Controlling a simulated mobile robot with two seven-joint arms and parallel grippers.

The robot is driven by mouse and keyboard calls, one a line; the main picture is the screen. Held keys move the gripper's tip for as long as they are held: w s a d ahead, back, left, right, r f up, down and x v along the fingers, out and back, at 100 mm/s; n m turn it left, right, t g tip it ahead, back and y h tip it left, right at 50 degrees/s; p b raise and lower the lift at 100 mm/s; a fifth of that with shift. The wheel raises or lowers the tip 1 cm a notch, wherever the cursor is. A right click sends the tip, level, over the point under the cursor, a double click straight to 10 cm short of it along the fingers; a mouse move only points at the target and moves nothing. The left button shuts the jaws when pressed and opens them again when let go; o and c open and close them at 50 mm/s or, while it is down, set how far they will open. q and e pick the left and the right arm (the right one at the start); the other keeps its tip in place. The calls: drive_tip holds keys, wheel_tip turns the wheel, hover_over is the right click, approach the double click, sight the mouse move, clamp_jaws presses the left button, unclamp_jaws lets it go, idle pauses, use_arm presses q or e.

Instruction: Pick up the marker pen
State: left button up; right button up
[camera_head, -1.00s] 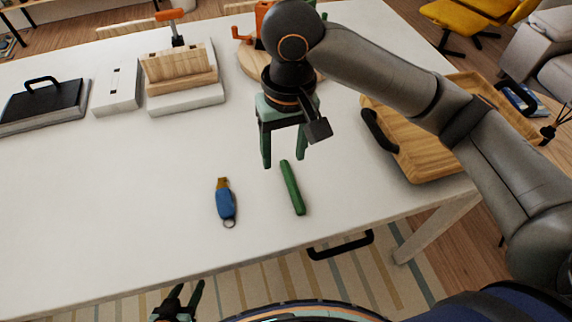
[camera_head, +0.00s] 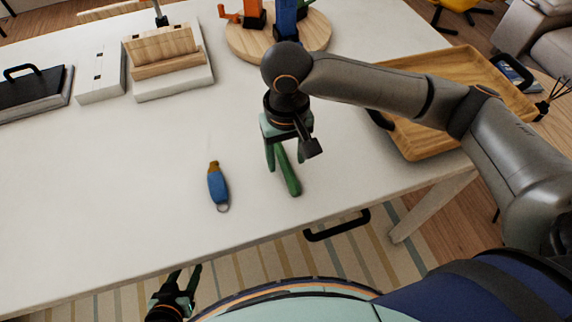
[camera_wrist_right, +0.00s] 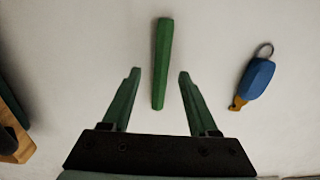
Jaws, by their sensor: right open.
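The marker pen (camera_head: 289,175) is a green stick lying on the white table near its front edge. My right gripper (camera_head: 286,163) is low over its far end, which the gripper partly hides in the head view. In the right wrist view the marker pen (camera_wrist_right: 162,62) lies lengthwise between the open fingers of my right gripper (camera_wrist_right: 158,76), with a gap on both sides. Its far part extends past the fingertips. My left gripper (camera_head: 180,286) is at the bottom of the head view, below the table edge, with its two fingers apart and empty.
A blue key fob (camera_head: 217,187) with a ring lies left of the pen; it also shows in the wrist view (camera_wrist_right: 256,78). A wooden tray (camera_head: 425,146) stands to the right. A round wooden board (camera_head: 240,46) and a wooden holder (camera_head: 166,54) are farther back. The table's left front is clear.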

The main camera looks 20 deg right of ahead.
drive_tip(key=shift+f, duration=0.75)
clamp_jaws()
